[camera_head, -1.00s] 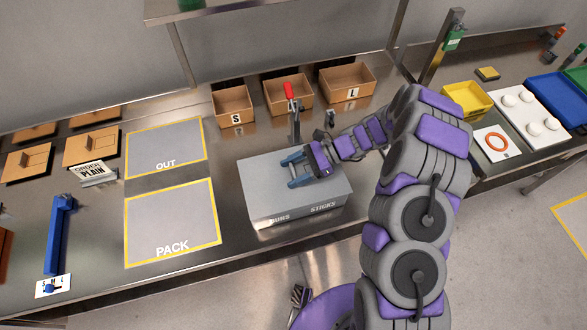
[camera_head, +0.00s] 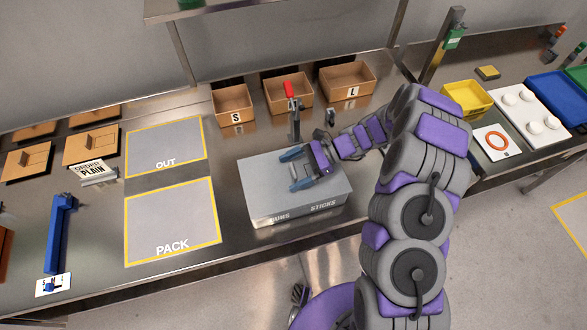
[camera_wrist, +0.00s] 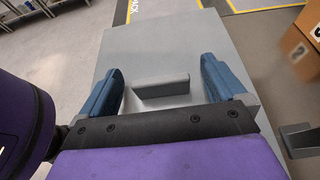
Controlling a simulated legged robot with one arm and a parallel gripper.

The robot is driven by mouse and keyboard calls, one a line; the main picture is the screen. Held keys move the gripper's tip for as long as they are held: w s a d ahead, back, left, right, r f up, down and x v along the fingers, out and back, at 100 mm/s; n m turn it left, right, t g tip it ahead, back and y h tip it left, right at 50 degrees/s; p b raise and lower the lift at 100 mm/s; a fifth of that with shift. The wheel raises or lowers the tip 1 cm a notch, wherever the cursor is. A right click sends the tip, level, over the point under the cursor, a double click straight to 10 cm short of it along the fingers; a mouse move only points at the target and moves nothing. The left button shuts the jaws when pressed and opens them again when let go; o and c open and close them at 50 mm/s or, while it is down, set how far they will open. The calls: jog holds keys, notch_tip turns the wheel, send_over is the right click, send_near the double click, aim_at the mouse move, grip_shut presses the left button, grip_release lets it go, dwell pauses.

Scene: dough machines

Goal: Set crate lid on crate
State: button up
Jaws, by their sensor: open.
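The grey crate (camera_head: 300,216) stands on the steel bench, with the words BUNS and STICKS on its front. The flat grey crate lid (camera_head: 261,187) lies over its top and looks level; whether it is fully seated along every edge I cannot tell. In the wrist view the lid (camera_wrist: 165,42) has a raised grey bar handle (camera_wrist: 160,86). My gripper (camera_head: 295,170) is low over the lid, open. In the wrist view its blue fingers (camera_wrist: 163,72) stand on either side of the handle, with gaps between.
A toggle clamp with a red handle (camera_head: 290,92) stands just behind the crate. Cardboard boxes marked S (camera_head: 234,106) and L (camera_head: 347,82), with another between, line the back. The yellow-framed PACK area (camera_head: 172,220) and OUT area (camera_head: 165,148) at the left are clear.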

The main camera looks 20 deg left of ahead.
jog(key=p+v, duration=0.2)
jog(key=v, duration=1.5)
jog(key=shift+w+d+r, duration=0.1)
jog(key=shift+w+d, duration=0.05)
jog(key=s+r+n+h+b, duration=0.2)
jog(key=s+r+n+h, duration=0.4)
jog(key=s+r, duration=0.8)
jog(key=s+d+n+t+h+b, duration=0.1)
jog(key=s+d+n+t+h, duration=0.1)
jog(key=s+d, duration=0.4)
jog(key=s+d+n+t+h, duration=0.3)
jog(key=s+d, duration=0.3)
jog(key=s, duration=0.9)
jog(key=shift+s+d+r+n+h+b, duration=0.15)
jog(key=shift+d+r+n+h+b, duration=0.15)
jog(key=shift+r+n+b, duration=0.1)
